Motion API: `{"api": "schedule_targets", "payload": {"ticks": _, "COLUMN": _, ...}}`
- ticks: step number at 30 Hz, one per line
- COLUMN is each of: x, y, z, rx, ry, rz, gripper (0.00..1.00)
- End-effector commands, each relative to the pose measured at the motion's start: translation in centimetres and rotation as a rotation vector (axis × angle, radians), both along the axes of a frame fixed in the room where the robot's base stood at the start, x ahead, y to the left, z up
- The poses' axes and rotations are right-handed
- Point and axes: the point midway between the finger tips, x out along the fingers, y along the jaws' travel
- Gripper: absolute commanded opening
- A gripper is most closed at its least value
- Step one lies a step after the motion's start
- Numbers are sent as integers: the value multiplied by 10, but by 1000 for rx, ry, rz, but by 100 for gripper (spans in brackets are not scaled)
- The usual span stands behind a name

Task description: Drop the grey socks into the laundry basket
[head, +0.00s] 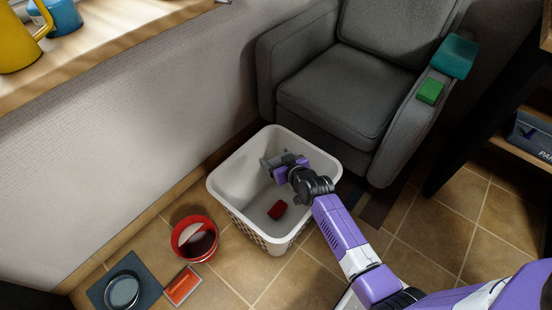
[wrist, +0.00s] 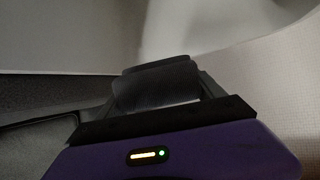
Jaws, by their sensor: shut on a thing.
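The white laundry basket (head: 236,182) stands on the tiled floor in the head view, open at the top. My gripper (head: 270,164) is over the basket's opening, near its back part. It is shut on the grey socks (wrist: 156,88), which show as a dark grey bundle between the fingers in the wrist view. In the head view the socks are small and hard to tell from the fingers. A small red item (head: 277,210) lies inside the basket, below and in front of my gripper.
A grey armchair (head: 345,95) stands behind the basket, with a green block (head: 430,91) and a teal item (head: 455,56) on its arm.

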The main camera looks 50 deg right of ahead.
Motion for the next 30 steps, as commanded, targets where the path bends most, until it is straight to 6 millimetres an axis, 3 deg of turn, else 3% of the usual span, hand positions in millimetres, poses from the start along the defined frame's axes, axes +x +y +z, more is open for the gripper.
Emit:
{"api": "schedule_targets", "payload": {"ticks": 12, "x": 0, "y": 1, "z": -48, "rx": 1, "ry": 1, "rz": 1, "gripper": 38}}
{"api": "schedule_targets", "payload": {"ticks": 22, "x": 0, "y": 1, "z": -49, "rx": 0, "ry": 0, "rz": 1, "gripper": 38}}
{"api": "schedule_targets", "payload": {"ticks": 23, "x": 0, "y": 1, "z": -49, "rx": 0, "ry": 0, "rz": 1, "gripper": 79}}
{"api": "schedule_targets", "payload": {"ticks": 24, "x": 0, "y": 1, "z": -49, "rx": 0, "ry": 0, "rz": 1, "gripper": 87}}
{"api": "schedule_targets", "payload": {"ticks": 26, "x": 0, "y": 1, "z": -49, "rx": 0, "ry": 0, "rz": 1, "gripper": 99}}
{"api": "schedule_targets", "payload": {"ticks": 30, "x": 0, "y": 1, "z": -49, "rx": 0, "ry": 0, "rz": 1, "gripper": 100}}
